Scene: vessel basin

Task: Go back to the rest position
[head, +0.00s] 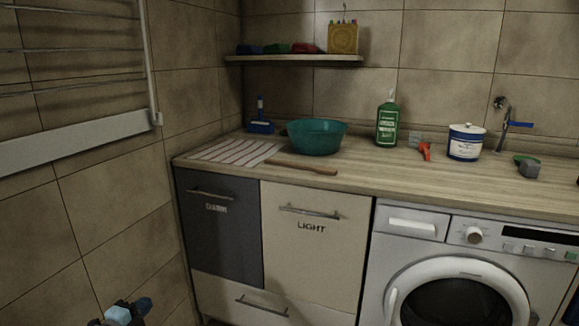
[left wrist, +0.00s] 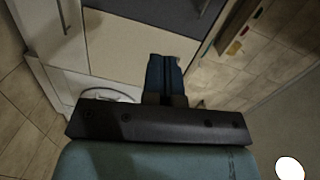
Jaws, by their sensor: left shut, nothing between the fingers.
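My left gripper (head: 138,306) shows only in part at the bottom left of the head view, low in front of the tiled wall and left of the cabinets. In the left wrist view its two dark blue fingers (left wrist: 165,72) lie together, shut with nothing between them. They touch nothing that I can see. My right gripper is not in view.
The wooden countertop (head: 400,180) holds a green basin (head: 316,137), a striped cloth (head: 235,151), a green bottle (head: 387,124) and a white-blue tub (head: 466,142). Below are cabinets (head: 313,245) and a washing machine (head: 460,270). A towel rail (head: 80,140) is on the left wall.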

